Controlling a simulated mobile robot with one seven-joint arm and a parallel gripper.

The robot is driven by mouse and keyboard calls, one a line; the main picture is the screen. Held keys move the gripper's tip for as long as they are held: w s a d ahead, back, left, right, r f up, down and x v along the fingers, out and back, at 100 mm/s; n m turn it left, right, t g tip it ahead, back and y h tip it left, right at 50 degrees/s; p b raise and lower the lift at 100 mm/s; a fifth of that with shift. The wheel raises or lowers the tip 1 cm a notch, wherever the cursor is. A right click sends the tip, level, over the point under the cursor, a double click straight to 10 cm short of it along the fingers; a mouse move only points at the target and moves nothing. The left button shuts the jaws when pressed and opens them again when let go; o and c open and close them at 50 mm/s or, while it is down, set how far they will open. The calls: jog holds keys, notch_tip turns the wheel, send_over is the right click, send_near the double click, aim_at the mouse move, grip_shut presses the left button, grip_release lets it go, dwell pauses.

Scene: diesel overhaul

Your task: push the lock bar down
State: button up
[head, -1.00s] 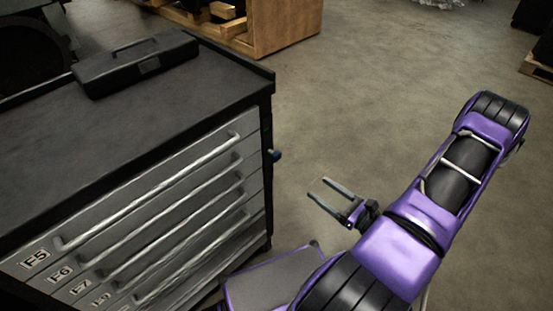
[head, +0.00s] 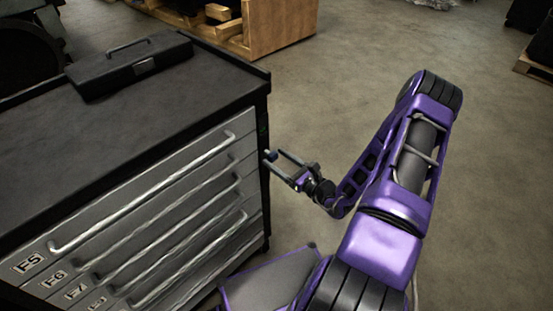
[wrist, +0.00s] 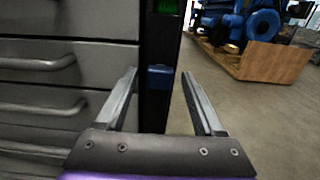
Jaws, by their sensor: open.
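The lock bar appears to be the dark upright strip (wrist: 155,110) at the right edge of the grey drawer cabinet (head: 150,215). A small blue block (wrist: 159,77) sits on it; it also shows in the head view (head: 270,155), partly covered by a finger. My gripper (head: 276,153) is open and empty, beside the cabinet's front right edge. In the wrist view its fingers (wrist: 158,78) stand apart, one on each side of the blue block. I cannot tell whether they touch it. A green patch (wrist: 167,6) shows above the block.
Drawer handles (wrist: 40,61) stick out to the left of my gripper. A black toolbox (head: 130,66) lies on the cabinet's dark top (head: 120,125). A wooden crate (head: 280,25) stands behind.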

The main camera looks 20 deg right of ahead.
jog(key=shift+w+a, duration=0.15)
jog(key=shift+w, duration=0.25)
grip_shut()
dwell(1.2)
